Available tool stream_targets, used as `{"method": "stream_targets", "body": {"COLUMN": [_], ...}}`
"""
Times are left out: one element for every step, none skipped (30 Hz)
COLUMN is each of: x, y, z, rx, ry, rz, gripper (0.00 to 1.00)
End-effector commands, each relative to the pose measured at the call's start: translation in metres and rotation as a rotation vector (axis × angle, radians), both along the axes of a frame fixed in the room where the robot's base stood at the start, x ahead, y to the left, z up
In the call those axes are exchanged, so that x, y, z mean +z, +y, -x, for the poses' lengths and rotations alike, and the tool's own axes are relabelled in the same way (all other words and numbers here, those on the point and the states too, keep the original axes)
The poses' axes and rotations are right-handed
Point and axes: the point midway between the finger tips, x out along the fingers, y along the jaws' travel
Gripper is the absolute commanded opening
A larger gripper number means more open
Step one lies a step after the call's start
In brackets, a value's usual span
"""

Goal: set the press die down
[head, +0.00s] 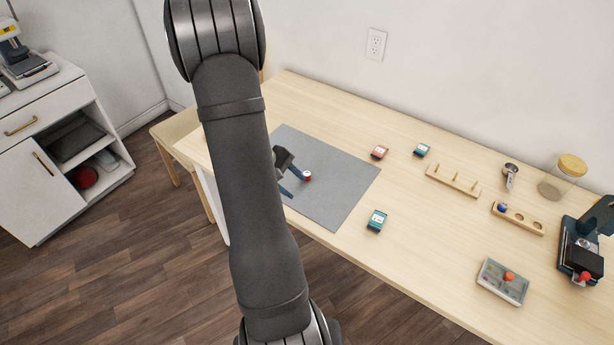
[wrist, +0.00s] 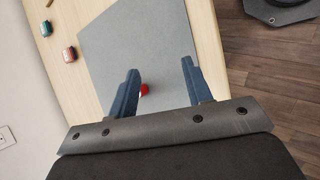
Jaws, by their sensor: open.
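A small red press die (head: 307,176) with a pale top stands on the grey mat (head: 345,190). My gripper (head: 296,185) is low over the mat, with its blue fingers spread apart. The die is at the tip of one finger in the head view. In the wrist view, the open gripper (wrist: 161,68) shows the red die (wrist: 144,90) close to the left finger, partly hidden by it. I cannot tell whether the finger touches it.
Beside the mat are an orange-red box (head: 379,152) and teal boxes (head: 376,221). To the right are a peg rack (head: 453,180), a wooden holder with a blue piece (head: 518,219), a glass jar (head: 562,182), a press (head: 585,245) and a grey tray (head: 502,282).

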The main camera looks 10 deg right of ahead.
Motion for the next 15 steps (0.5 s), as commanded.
{"method": "stream_targets", "body": {"x": [-0.004, -0.006, -0.006, -0.006, -0.007, -0.006, -0.006, -0.006, -0.005, -0.005, -0.004, -0.004, -0.003, -0.003, -0.003], "y": [0.008, 0.012, 0.016, 0.020, 0.025, 0.031, 0.036, 0.041, 0.048, 0.053, 0.058, 0.064, 0.068, 0.071, 0.075], "z": [0.005, 0.006, 0.007, 0.007, 0.006, 0.005, 0.003, 0.002, 0.000, -0.002, -0.003, -0.005, -0.006, -0.007, -0.008], "rx": [0.143, 0.229, 0.344, 0.429, 0.511, 0.615, 0.689, 0.758, 0.841, 0.895, 0.945, 1.002, 1.037, 1.064, 1.095], "ry": [0.073, 0.117, 0.172, 0.214, 0.253, 0.303, 0.336, 0.368, 0.404, 0.428, 0.451, 0.473, 0.488, 0.500, 0.511], "rz": [0.067, 0.111, 0.170, 0.216, 0.260, 0.320, 0.362, 0.404, 0.455, 0.490, 0.523, 0.560, 0.583, 0.604, 0.626], "gripper": [0.46, 0.46, 0.46, 0.46, 0.46, 0.46, 0.46, 0.46, 0.46, 0.46, 0.46, 0.46, 0.46, 0.46, 0.46]}}
